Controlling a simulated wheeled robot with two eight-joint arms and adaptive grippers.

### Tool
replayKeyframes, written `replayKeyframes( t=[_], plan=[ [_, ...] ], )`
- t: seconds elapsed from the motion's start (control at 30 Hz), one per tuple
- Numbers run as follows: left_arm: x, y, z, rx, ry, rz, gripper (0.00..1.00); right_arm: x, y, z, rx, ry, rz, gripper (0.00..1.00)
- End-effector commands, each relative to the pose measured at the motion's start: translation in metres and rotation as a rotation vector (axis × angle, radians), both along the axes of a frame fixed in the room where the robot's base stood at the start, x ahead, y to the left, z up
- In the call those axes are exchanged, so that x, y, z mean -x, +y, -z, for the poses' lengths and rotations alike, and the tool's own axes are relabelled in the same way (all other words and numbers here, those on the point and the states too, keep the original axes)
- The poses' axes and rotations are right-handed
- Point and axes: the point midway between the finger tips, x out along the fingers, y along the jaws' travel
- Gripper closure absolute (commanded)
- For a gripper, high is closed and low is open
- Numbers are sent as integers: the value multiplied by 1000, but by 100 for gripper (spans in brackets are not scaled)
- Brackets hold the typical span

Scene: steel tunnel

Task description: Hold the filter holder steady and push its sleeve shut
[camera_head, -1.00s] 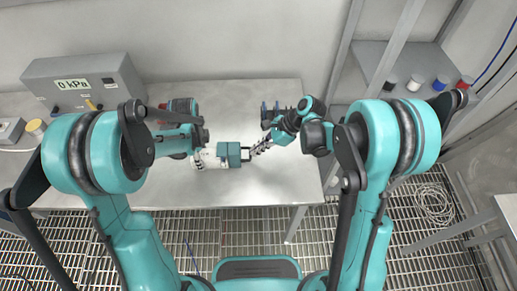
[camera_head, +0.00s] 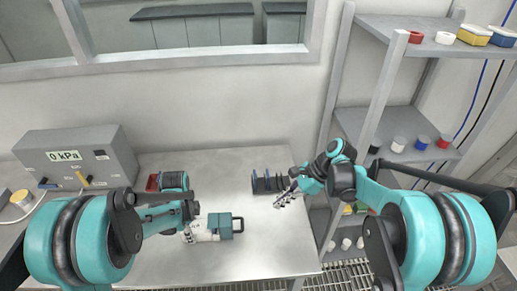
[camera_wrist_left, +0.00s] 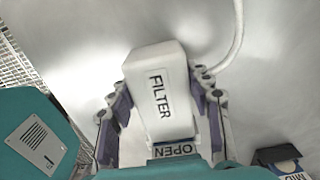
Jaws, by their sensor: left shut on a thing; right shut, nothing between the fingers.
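The filter holder has a white body (camera_head: 199,233) and a teal sleeve (camera_head: 220,224) with a dark handle at its right end. It lies low over the steel table. My left gripper (camera_head: 187,234) is shut on the white body. In the left wrist view its fingers (camera_wrist_left: 165,118) sit on both sides of the white body (camera_wrist_left: 158,65), which reads FILTER. An OPEN label (camera_wrist_left: 175,150) shows below that word. My right gripper (camera_head: 281,201) is shut and empty, to the right of the sleeve's handle and apart from it.
A dark slotted rack (camera_head: 268,182) stands on the steel table (camera_head: 262,240), just behind my right gripper. A grey gauge box reading 0 kPa (camera_head: 78,160) stands at the left. A shelf unit (camera_head: 398,150) with coloured jars is at the right. The table front is clear.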

Motion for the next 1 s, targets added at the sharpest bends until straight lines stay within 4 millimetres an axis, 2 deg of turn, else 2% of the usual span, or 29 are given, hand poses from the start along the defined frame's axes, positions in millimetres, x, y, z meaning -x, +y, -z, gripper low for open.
replayKeyframes(
  t=[0.1,0.13,0.2,0.23,0.53,0.63,0.77,1.0],
  plan=[
    [0,0,0,1,0,0,85,0,0,0,0,0,0,100],
    [0,0,0,1,0,0,48,0,0,0,0,0,0,100],
    [0,0,0,0,0,0,30,0,0,0,0,0,0,100],
    [0,0,0,0,0,0,26,0,0,0,0,0,0,100],
    [0,0,-1,0,0,0,26,0,0,0,0,0,0,100],
    [0,0,-8,0,0,0,26,0,0,0,0,0,0,100],
    [0,0,-29,0,0,0,26,0,0,0,0,0,0,100],
    [0,0,-82,0,0,0,26,0,0,0,0,0,0,100]
  ],
)
